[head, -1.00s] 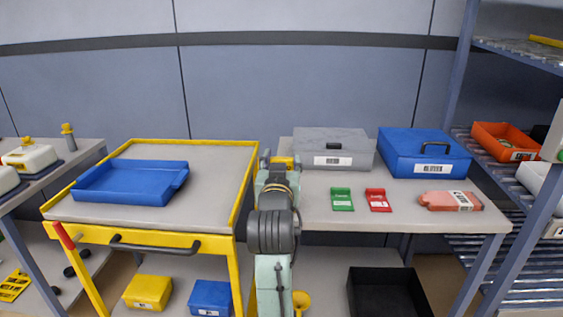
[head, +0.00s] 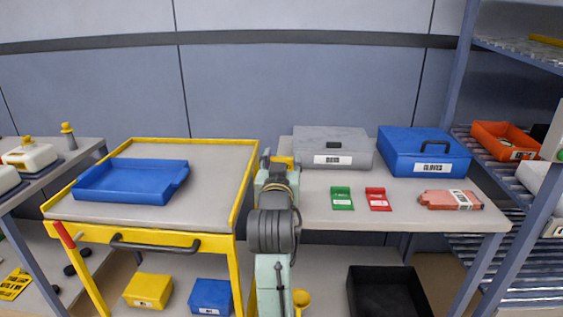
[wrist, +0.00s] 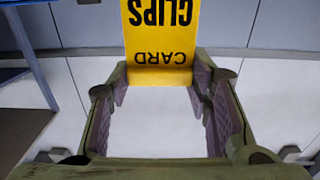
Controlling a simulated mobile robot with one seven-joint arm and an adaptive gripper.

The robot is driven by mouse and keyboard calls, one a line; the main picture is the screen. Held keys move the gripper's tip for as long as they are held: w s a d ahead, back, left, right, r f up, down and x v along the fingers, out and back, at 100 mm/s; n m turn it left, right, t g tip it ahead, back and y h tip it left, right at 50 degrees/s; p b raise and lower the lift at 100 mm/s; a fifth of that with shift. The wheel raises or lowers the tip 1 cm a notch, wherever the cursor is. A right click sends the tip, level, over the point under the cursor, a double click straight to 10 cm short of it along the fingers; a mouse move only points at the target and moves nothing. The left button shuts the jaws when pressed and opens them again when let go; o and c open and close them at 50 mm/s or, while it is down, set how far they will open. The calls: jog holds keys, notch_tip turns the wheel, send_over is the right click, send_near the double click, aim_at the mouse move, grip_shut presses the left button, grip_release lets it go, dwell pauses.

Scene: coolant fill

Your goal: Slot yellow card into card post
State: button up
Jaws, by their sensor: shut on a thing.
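The yellow card (wrist: 160,45) shows at the top of the wrist view, with the words "CLIPS" and "CARD" upside down. My gripper (wrist: 160,78) is shut on its near end, with a finger at each side. In the head view my gripper (head: 272,164) is at the left end of the right-hand table, seen from behind. A bit of yellow (head: 284,161) shows just past it, probably the same card. My arm hides most of that spot. I cannot make out a card post in either view.
A green card (head: 341,198) and a red card (head: 378,199) lie on the table (head: 310,213). Behind them stand a grey case (head: 350,145) and a blue case (head: 400,160). The yellow-edged cart (head: 215,190), holding a blue tray (head: 130,182), stands close to my arm's left.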

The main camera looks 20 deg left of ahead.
jog(key=shift+f+b, duration=1.9)
jog(key=shift+f, duration=0.95)
jog(key=o, duration=0.9)
jog(key=v, duration=0.7)
jog(key=shift+s+d+r, duration=0.1)
jog(key=shift+s, duration=0.15)
